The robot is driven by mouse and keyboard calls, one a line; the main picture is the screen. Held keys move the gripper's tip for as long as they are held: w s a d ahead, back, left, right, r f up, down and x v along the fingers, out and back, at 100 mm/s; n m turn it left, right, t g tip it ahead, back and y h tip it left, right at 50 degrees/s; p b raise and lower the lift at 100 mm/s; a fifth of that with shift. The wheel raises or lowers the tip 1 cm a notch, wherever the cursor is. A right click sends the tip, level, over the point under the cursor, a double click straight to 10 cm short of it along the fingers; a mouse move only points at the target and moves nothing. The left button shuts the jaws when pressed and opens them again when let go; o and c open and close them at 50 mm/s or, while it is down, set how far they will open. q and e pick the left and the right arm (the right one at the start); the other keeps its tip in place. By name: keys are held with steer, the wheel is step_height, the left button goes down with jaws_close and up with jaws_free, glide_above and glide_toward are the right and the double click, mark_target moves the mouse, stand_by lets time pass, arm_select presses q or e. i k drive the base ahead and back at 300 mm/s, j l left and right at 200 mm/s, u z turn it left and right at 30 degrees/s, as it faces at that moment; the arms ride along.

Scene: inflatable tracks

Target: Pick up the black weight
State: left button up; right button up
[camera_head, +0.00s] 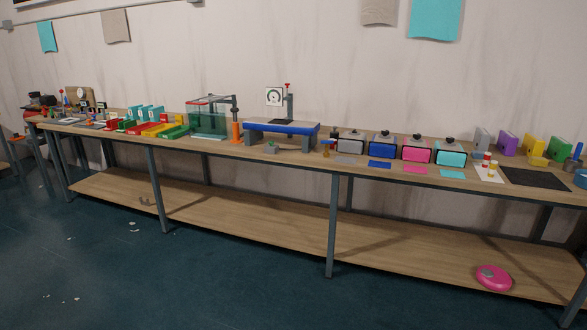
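I cannot pick out the black weight with certainty; things on the bench are small from here. Small black pieces sit on top of a row of boxes: a grey box (351,143), a blue box (386,146), a pink box (417,151) and a cyan box (450,155). I cannot tell whether these pieces are knobs or weights. A small dark item (333,135) also shows just left of the grey box. Neither of my grippers is in view.
A long wooden bench (290,157) runs along the wall, with a lower shelf (250,222) holding a pink round object (493,278). A blue-topped stand (281,128), a clear tank (207,120) and a black mat (535,178) are on top. The floor in front is mostly clear.

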mark_target(335, 134)
steer(key=i+u, duration=0.2)
steer(key=i, duration=2.15)
